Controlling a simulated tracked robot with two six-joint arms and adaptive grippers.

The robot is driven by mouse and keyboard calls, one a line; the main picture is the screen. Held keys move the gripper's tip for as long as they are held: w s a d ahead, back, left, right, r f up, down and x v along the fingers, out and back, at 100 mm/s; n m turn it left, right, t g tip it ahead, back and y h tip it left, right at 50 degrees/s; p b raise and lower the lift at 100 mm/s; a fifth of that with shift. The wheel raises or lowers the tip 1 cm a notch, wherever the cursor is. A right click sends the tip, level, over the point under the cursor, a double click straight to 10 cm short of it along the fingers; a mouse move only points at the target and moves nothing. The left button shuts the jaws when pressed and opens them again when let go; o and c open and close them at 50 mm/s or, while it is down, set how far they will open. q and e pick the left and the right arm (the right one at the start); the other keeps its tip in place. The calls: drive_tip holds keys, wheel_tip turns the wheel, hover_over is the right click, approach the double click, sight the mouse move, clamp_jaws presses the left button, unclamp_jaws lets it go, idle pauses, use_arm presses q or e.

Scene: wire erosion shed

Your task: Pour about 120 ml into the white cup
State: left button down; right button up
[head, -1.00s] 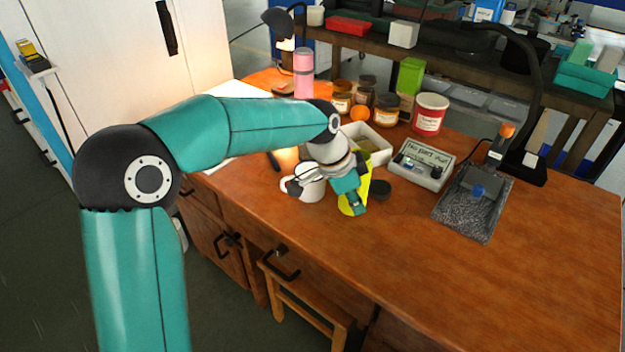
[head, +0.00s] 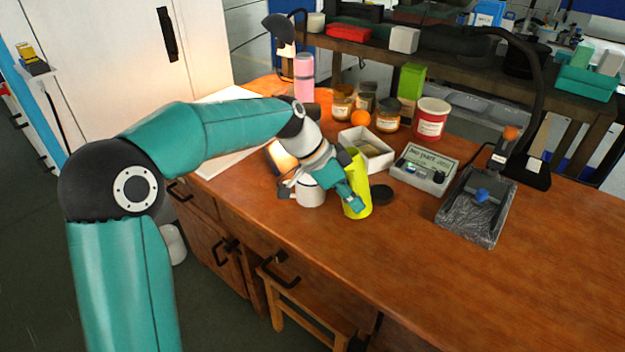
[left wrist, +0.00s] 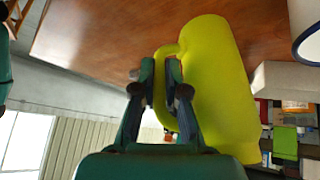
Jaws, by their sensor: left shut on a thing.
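The white cup (head: 311,193) stands upright on the wooden bench, partly behind my left gripper in the head view. A white vessel with a dark blue rim at the upper right of the left wrist view looks like the same cup (left wrist: 307,28). My left gripper (head: 352,200) is shut on the handle of a yellow-green jug (head: 359,180), just right of the cup. The wrist view shows the handle between the fingers (left wrist: 172,75) and the jug (left wrist: 215,85) beside them. The jug leans slightly toward the cup. Its contents are hidden. My right gripper is out of view.
A black lid (head: 381,195) lies right of the jug. Behind are a white tray (head: 378,161), several jars, an orange (head: 361,118) and a red-and-white tin (head: 431,120). A meter box (head: 424,168) stands further right. The front right of the bench (head: 540,270) is clear.

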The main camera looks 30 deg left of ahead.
use_arm(q)
drive_tip(key=a+h, duration=0.1)
drive_tip(key=h, duration=0.1)
drive_tip(key=r+n+t+h, duration=0.1)
drive_tip(key=h, duration=0.2)
drive_tip(key=a+r+h, duration=0.1)
drive_tip(key=h, duration=0.2)
drive_tip(key=shift+a+b, duration=0.3)
drive_tip(key=shift+b, duration=0.1)
drive_tip(key=shift+r+h, duration=0.1)
drive_tip(key=shift+h, duration=0.5)
drive_tip(key=shift+s+a+r+n+t+h+p, duration=0.15)
drive_tip(key=shift+r+n+t+h+p, duration=0.3)
drive_tip(key=shift+r+h+p, duration=0.45)
drive_tip(key=shift+a+h+b, duration=0.3)
drive_tip(key=shift+a+b, duration=0.1)
idle(0.6)
drive_tip(key=shift+d+r+h+b, duration=0.1)
drive_tip(key=shift+r+h+b, duration=0.15)
drive_tip(key=shift+h+b, duration=0.2)
idle(0.4)
drive_tip(key=shift+t+h+b, duration=0.25)
drive_tip(key=shift+b, duration=0.2)
idle(0.4)
